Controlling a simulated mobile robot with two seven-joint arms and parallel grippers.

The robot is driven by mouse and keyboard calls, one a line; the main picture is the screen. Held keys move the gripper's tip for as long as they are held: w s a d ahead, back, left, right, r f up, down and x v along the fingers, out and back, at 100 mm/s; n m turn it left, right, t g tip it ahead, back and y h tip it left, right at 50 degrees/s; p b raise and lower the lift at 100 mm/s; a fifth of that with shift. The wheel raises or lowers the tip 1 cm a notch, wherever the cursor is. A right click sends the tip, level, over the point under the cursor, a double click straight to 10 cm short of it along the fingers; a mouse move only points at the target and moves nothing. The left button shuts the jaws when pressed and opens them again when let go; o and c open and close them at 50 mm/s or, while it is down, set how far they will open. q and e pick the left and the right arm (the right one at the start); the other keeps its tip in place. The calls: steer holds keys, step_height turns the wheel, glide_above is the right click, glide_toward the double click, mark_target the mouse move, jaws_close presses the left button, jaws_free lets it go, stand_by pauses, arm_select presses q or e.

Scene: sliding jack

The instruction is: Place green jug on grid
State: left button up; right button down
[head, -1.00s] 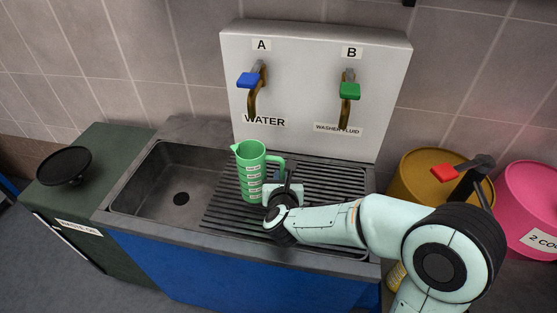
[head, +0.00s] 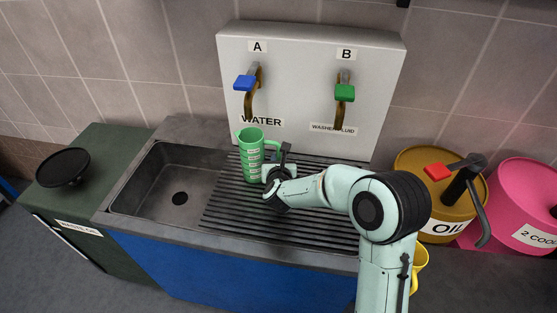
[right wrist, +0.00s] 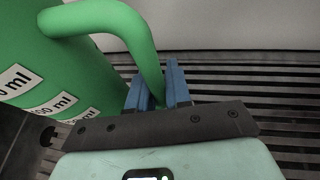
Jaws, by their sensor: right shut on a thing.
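The green jug (head: 251,153) is upright at the back left of the dark slatted grid (head: 290,225), below the WATER label. I cannot tell from the head view whether its base touches the slats. My right gripper (head: 276,166) is at the jug's right side. In the right wrist view, its blue fingers (right wrist: 159,88) are shut on the handle of the jug (right wrist: 60,80), which carries white ml labels. The grid also shows in the right wrist view (right wrist: 250,85), to the right of the jug. My left gripper is not in view.
The sink basin (head: 150,190) lies left of the grid. A white panel (head: 300,60) with blue tap A (head: 245,82) and green tap B (head: 345,92) stands behind. A yellow oil drum (head: 415,165) and pink drum (head: 520,185) are at right. The grid's front is clear.

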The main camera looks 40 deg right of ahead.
steer(key=shift+f+b, duration=0.15)
steer(key=shift+b, duration=0.15)
steer(key=c, duration=1.1)
jaws_free()
steer(key=shift+o, duration=0.2)
steer(key=shift+r+p, duration=0.25)
steer(key=shift+p, duration=0.1)
steer(key=b+v, duration=0.1)
steer(key=v, duration=1.1)
steer(key=shift+f, duration=0.1)
